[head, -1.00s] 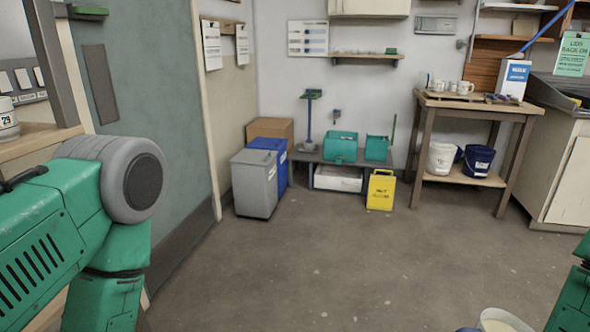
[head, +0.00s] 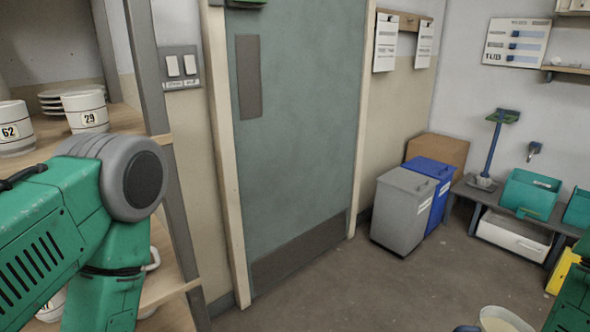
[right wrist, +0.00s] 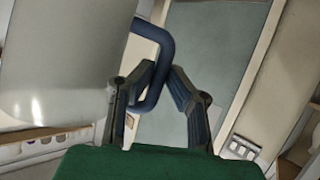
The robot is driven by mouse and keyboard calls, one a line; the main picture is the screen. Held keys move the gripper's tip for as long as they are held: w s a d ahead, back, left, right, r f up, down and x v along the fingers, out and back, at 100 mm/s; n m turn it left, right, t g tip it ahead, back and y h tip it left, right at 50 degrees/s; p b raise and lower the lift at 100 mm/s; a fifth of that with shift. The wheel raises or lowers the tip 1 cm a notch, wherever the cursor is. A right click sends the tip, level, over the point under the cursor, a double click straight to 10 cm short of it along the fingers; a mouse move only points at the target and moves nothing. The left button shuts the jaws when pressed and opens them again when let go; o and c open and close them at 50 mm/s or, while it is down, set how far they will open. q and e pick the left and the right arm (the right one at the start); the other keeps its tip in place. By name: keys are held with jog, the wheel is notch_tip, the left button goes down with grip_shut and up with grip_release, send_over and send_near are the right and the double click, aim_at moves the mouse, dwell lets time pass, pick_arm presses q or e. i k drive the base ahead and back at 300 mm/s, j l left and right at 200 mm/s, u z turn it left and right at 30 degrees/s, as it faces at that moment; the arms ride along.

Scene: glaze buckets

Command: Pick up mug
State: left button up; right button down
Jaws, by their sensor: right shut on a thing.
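A white mug marked 29 (head: 86,111) stands on the upper shelf at the left of the head view, close behind my left arm. Another white mug marked 62 (head: 14,131) stands to its left. Part of a white mug (head: 51,306) shows on a lower shelf, mostly hidden by my left arm. A pale handle (head: 153,260) shows beside that arm; its owner is hidden. My left gripper is out of view. My right gripper (right wrist: 164,76) is shut on the blue handle of a pale, smooth-sided vessel (right wrist: 65,60); its rim seems to show at the bottom of the head view (head: 503,320).
The wooden shelf (head: 125,117) and its grey upright (head: 151,75) are near my left arm. Stacked plates (head: 55,100) lie behind the mugs. A green door (head: 292,140) is ahead. Grey (head: 404,212) and blue bins (head: 437,190) stand right of it. Floor between is clear.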

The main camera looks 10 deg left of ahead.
aim_at(53, 312)
jog(key=i+l+u, duration=0.25)
jog(key=u, duration=0.2)
jog(key=i+l+u, duration=0.2)
jog(key=l+u, duration=0.2)
jog(key=i+l+u, duration=0.15)
jog(key=l+u, duration=0.15)
jog(key=u, duration=0.15)
